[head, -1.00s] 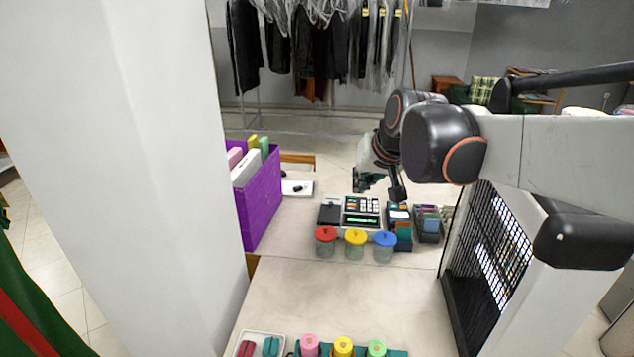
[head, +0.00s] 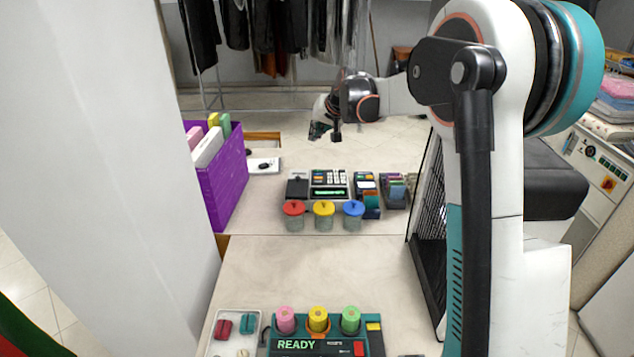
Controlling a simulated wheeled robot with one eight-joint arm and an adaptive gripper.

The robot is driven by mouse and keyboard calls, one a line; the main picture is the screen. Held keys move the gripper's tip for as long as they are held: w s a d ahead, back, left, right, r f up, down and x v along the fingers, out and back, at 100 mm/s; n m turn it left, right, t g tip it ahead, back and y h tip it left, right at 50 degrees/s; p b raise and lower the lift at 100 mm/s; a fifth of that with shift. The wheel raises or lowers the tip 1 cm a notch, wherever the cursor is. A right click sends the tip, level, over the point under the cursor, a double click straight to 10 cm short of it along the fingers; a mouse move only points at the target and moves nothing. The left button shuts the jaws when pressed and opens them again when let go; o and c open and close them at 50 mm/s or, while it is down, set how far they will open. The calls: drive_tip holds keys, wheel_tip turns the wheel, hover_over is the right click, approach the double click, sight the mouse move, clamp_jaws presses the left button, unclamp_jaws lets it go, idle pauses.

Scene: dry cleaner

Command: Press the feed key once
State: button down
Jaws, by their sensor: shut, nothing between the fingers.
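A teal and black machine (head: 338,347) with a lit READY display stands at the near edge of the picture, partly cut off. Pink, yellow and green rolls stand along its back. It has a red key or block (head: 359,348) and a yellow patch (head: 374,327) at its right. Their lettering is too small to read, so I cannot tell which part is the feed key. My gripper (head: 322,131) is small and dark, above the far counter, behind the keypad device (head: 329,178). It is shut and empty, well away from the teal machine.
Jars with red (head: 293,208), yellow (head: 324,208) and blue (head: 353,208) lids stand before the keypad device. A purple bin (head: 225,185) is at the left, a black mesh panel (head: 429,235) at the right. A white tray (head: 213,343) adjoins the machine. The middle counter is clear.

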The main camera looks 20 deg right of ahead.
drive_tip(key=w+d+f, duration=0.3)
drive_tip(key=w+f, duration=0.3)
drive_tip(key=w, duration=0.1)
drive_tip(key=m, duration=0.1)
hover_over(321, 181)
wheel_tip(321, 181, down, 9)
drive_tip(key=shift+w+f+t+y, duration=0.15)
drive_tip(key=shift+f+t+y, duration=0.05)
drive_tip(key=shift+t+y, duration=0.1)
drive_tip(key=shift+f+b, duration=0.1)
drive_tip(key=shift+b, duration=0.2)
drive_tip(key=shift+f+b, duration=2.15)
drive_tip(key=shift+f, duration=2.15)
drive_tip(key=shift+f, duration=0.4)
